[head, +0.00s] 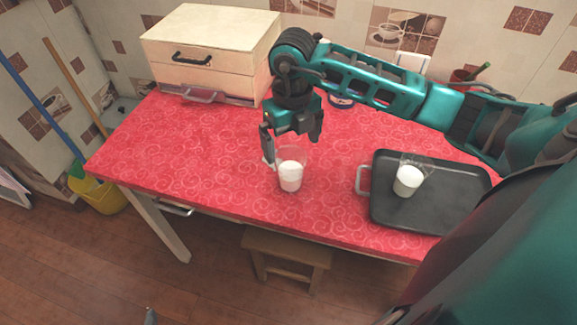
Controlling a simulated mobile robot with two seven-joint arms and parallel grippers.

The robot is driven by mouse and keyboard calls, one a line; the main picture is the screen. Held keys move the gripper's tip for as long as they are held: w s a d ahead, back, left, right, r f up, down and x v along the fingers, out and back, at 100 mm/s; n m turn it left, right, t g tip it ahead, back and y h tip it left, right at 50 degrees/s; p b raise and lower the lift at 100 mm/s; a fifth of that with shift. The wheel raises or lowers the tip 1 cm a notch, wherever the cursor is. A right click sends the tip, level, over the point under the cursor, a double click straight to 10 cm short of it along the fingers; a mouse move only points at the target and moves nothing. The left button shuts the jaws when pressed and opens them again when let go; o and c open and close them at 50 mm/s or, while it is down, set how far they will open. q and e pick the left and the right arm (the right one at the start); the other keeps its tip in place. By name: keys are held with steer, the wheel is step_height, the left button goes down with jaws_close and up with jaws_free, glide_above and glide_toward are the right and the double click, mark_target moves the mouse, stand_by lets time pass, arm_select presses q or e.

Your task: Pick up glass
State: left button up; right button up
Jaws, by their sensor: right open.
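A clear glass with white contents (290,179) stands upright on the red counter (210,150), near its front edge. My right gripper (292,152) points down over it, open, with its fingers spread. One finger is at the upper left of the glass and the other is above its right side. Whether a finger touches the glass I cannot tell. A second similar glass (408,181) stands on the black tray (440,204) to the right. My left gripper is not in view.
A small wooden drawer box (205,60) stands at the back left, with a lower drawer slightly out. The tray's handle (363,180) faces the first glass. A stool (287,245) is under the counter. The counter's left part is clear. A yellow bucket (103,197) stands beyond its left end.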

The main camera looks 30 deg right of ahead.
mark_target(290, 162)
step_height(290, 162, down, 8)
steer(key=shift+w+r, duration=0.1)
steer(key=shift+r, duration=0.15)
steer(key=shift+c, duration=0.3)
steer(key=shift+r, duration=0.1)
steer(key=c, duration=1.2)
steer(key=shift+o, duration=0.2)
steer(key=shift+r, duration=0.15)
step_height(290, 162, up, 20)
steer(key=p, duration=0.1)
steer(key=shift+f, duration=0.25)
